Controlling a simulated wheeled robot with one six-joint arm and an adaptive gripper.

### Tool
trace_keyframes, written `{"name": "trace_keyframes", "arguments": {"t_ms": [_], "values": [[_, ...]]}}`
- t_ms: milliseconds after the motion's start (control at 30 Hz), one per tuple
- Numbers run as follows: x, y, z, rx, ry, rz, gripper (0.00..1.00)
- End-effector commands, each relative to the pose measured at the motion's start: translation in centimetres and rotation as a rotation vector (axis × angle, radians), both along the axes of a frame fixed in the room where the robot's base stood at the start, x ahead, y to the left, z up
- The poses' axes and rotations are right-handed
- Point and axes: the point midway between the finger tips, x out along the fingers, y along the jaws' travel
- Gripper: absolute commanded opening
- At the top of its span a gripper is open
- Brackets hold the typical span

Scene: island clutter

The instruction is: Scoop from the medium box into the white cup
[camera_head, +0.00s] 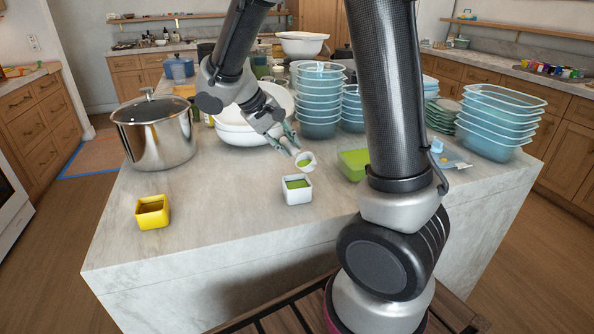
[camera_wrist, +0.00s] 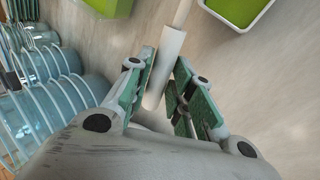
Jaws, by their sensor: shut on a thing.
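My gripper (camera_head: 290,146) is shut on the pale handle of a white scoop (camera_head: 305,160). The handle (camera_wrist: 164,70) shows between the fingers in the wrist view. The scoop's round head has green stuff in it and hangs tilted just above and behind a small white square container (camera_head: 297,197). That container holds green stuff too; its corner shows at the top right of the wrist view (camera_wrist: 262,14). A green box (camera_head: 352,164) stands right of it, partly hidden by my arm. A yellow box (camera_head: 152,217) with brown contents stands at the left. I cannot tell which is the medium box.
A steel pot (camera_head: 157,136) stands at the back left beside a large white bowl (camera_head: 238,130). Stacks of blue tubs (camera_head: 319,105) stand behind my gripper, with more tubs (camera_head: 495,130) at the right. The marble counter (camera_head: 225,210) is bare between the yellow and white containers.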

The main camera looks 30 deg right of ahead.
Motion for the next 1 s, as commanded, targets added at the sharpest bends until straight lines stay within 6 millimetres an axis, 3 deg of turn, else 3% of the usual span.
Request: {"name": "trace_keyframes", "arguments": {"t_ms": [167,400,700,1000], "values": [[0.0,0.02,-0.04,-0.006,0.002,0.0,0.0],[0.06,0.45,-0.32,-0.25,0.017,0.005,0.0],[-0.03,-0.15,0.18,0.004,-0.004,-0.004,0.0],[-0.04,-0.27,0.2,0.066,-0.007,-0.007,0.0]]}}
